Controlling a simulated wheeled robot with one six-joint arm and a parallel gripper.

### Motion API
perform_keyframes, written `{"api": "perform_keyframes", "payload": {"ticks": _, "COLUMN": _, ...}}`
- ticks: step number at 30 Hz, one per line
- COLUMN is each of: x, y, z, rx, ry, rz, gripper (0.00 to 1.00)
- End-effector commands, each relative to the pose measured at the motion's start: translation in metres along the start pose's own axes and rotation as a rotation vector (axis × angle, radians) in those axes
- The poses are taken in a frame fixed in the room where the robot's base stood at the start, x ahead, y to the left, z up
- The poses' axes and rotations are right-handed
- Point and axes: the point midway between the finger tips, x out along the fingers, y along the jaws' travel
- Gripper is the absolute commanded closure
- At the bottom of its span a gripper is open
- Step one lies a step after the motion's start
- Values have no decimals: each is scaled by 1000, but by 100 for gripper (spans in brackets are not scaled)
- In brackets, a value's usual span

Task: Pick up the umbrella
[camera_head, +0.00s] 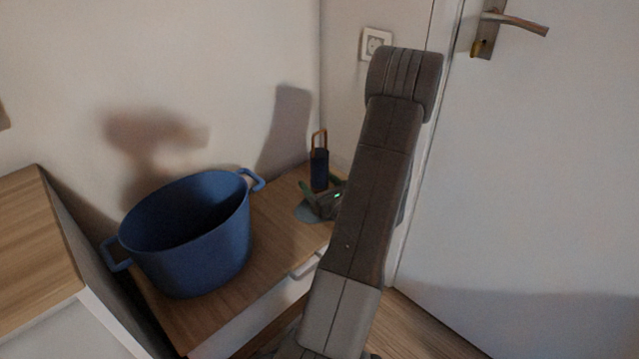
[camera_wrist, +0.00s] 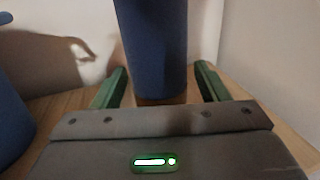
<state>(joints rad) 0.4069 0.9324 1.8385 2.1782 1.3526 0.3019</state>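The umbrella (camera_head: 319,171) is a short, dark blue upright cylinder with a brown loop handle at its top. It stands at the back corner of the low wooden-topped cabinet (camera_head: 275,232). My gripper (camera_head: 320,186) is low over the cabinet top, just in front of the umbrella. In the wrist view the green fingers of my gripper (camera_wrist: 161,80) are spread, one on each side of the umbrella (camera_wrist: 156,45). A gap shows on both sides, and its top is out of that view.
A large blue pot (camera_head: 190,235) with two side handles stands left of my arm on the same cabinet. Walls are close behind the umbrella. A white door (camera_head: 540,180) is at right.

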Motion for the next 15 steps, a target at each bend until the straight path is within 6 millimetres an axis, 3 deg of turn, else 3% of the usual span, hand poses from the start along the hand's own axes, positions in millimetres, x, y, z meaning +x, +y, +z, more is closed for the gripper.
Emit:
{"api": "perform_keyframes", "payload": {"ticks": 1, "x": 0, "y": 0, "z": 0, "rx": 0, "ry": 0, "rz": 0, "gripper": 43}}
{"api": "perform_keyframes", "payload": {"ticks": 7, "x": 0, "y": 0, "z": 0, "rx": 0, "ry": 0, "rz": 0, "gripper": 82}}
{"api": "perform_keyframes", "payload": {"ticks": 9, "x": 0, "y": 0, "z": 0, "rx": 0, "ry": -1, "rz": 0, "gripper": 89}}
{"api": "perform_keyframes", "payload": {"ticks": 15, "x": 0, "y": 0, "z": 3, "rx": -1, "ry": -1, "rz": 0, "gripper": 89}}
